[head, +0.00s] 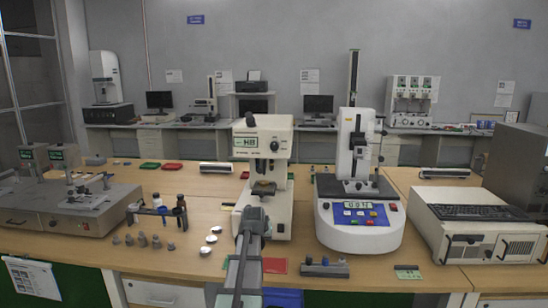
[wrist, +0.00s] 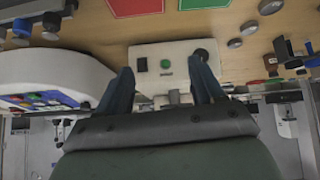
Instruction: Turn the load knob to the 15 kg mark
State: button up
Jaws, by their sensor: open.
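The white hardness tester (head: 262,150) marked HB stands on the bench, with a dark round knob (head: 274,146) on its upper head. In the wrist view, the tester's pale base (wrist: 148,52) carries a green button (wrist: 166,64) and a black knob (wrist: 203,53). I cannot tell which knob sets the load, and no kg marks are readable. My gripper (head: 254,216) is in front of the tester's lower part and hides some of it. In the wrist view my gripper (wrist: 162,68) is open, its fingers apart and empty. The black knob shows beside the right fingertip.
A force tester (head: 359,225) with a blue panel stands close on the right, and a computer unit (head: 478,228) beyond it. Several small weights (head: 143,241), white discs (head: 208,240) and a bottle rack (head: 158,211) stand left. A red mat (head: 275,266) lies in front.

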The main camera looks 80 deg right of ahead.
jog(key=s+d+r+h, duration=0.1)
jog(key=s+d+r, duration=0.1)
jog(key=r, duration=0.3)
jog(key=s+d+r+h, duration=0.2)
jog(key=d+r, duration=0.1)
jog(key=r, duration=0.3)
jog(key=n+h, duration=0.1)
jog(key=h, duration=0.6)
send_near(274, 147)
jog(key=d, duration=0.9)
jog(key=shift+d, duration=0.1)
jog(key=shift+c, duration=0.2)
jog(key=c, duration=1)
